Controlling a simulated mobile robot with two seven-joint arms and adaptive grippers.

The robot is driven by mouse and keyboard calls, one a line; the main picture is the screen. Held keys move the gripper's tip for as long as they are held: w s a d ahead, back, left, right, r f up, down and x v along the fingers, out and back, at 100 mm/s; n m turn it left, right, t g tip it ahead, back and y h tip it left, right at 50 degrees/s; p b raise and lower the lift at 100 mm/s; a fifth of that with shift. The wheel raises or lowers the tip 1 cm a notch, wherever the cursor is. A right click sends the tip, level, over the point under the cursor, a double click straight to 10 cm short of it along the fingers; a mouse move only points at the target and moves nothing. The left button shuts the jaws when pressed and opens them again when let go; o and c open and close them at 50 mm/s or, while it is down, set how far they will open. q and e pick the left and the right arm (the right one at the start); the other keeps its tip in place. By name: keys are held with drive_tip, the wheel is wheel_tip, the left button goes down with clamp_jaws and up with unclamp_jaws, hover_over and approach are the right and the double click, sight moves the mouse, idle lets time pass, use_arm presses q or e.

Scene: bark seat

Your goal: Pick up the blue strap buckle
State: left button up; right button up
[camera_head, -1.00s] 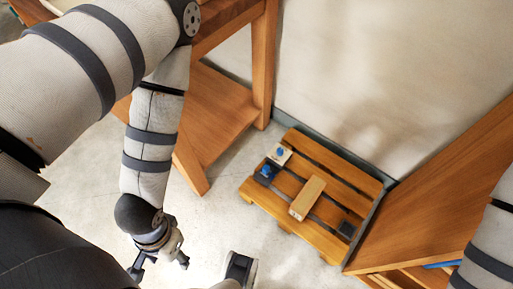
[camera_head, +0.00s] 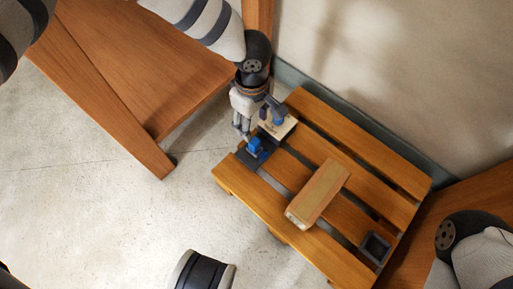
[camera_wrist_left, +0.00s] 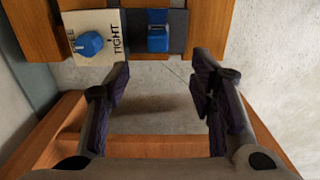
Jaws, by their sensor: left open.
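The blue strap buckle (camera_head: 257,147) sits on a dark base at the left corner of the wooden pallet (camera_head: 290,232). It also shows at the top of the left wrist view (camera_wrist_left: 158,38). My left gripper (camera_head: 259,120) is open and empty, just above that corner of the pallet. In the left wrist view its two fingers (camera_wrist_left: 162,76) are spread apart, and the buckle appears beyond them, roughly between their tips. They look apart from the buckle. My right gripper is not in view.
A pale panel (camera_wrist_left: 113,56) lettered "TIGHT" bears a blue knob (camera_wrist_left: 90,43) beside the buckle. A wooden block (camera_head: 320,193) lies mid-pallet, and a dark square fitting (camera_head: 375,248) is at the right. A wooden table (camera_head: 130,60) stands left. The wall is behind.

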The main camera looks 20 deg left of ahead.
sight(254, 141)
use_arm(q)
drive_tip(key=f+b, duration=0.5)
drive_tip(key=f, duration=0.6)
drive_tip(key=shift+w+f, duration=0.2)
drive_tip(key=shift+r, duration=0.1)
drive_tip(key=shift+c, duration=0.8)
clamp_jaws()
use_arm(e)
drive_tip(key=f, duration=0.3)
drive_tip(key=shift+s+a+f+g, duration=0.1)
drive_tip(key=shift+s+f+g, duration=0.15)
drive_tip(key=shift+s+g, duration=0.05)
